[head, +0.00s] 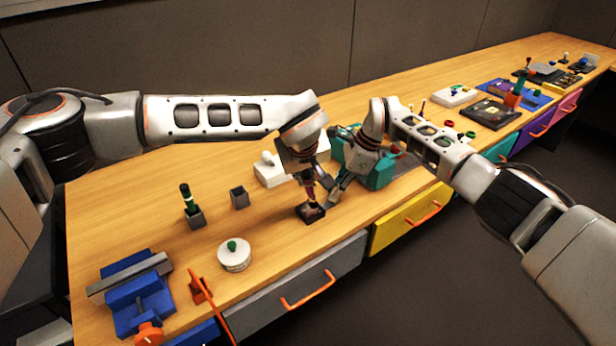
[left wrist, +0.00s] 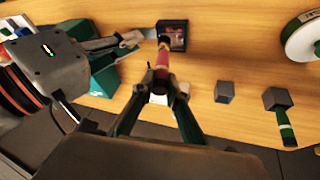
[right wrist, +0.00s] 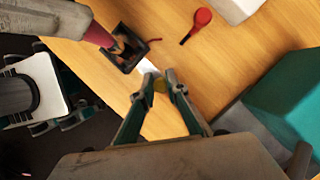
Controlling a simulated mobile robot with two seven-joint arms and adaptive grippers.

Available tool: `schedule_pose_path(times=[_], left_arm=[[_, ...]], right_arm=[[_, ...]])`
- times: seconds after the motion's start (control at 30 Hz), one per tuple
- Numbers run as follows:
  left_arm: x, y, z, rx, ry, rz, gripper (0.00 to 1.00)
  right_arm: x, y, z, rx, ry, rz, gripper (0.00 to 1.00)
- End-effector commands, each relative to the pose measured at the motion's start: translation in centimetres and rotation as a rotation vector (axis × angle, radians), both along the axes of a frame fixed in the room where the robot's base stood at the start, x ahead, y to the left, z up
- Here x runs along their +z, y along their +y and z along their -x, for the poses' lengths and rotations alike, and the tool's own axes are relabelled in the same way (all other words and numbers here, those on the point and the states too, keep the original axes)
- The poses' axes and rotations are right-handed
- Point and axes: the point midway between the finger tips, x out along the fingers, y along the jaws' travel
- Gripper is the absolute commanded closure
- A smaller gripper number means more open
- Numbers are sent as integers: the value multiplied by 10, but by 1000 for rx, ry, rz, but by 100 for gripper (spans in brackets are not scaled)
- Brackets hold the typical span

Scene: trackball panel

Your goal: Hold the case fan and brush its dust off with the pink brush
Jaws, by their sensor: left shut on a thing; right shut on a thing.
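The case fan (head: 310,212) is a small dark square frame at the table's front edge, before me. My right gripper (head: 333,194) is shut on a pale tab at the fan's side; the tab shows between the fingertips and the fan in the right wrist view (right wrist: 148,67). My left gripper (head: 312,178) is shut on the pink brush (left wrist: 162,60), held upright over the fan. Dust on the fan is too small to make out.
A dark cup with a green-handled tool (head: 194,216), a small dark cup (head: 239,198) and a white round container (head: 234,256) stand to the left. A blue vise (head: 132,300) is at the front left. A teal block (head: 378,172) stands close behind my right gripper.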

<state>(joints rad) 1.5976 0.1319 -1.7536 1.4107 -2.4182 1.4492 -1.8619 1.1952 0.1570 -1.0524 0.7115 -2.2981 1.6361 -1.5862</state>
Motion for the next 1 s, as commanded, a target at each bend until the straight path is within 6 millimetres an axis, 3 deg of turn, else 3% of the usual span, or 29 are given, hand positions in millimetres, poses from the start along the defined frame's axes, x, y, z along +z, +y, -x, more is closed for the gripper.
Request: schedule_pose_path(times=[1.0], left_arm=[[-1, 10, -8, 0, 0, -1, 100]], right_arm=[[0, 0, 0, 0, 0, 0, 100]])
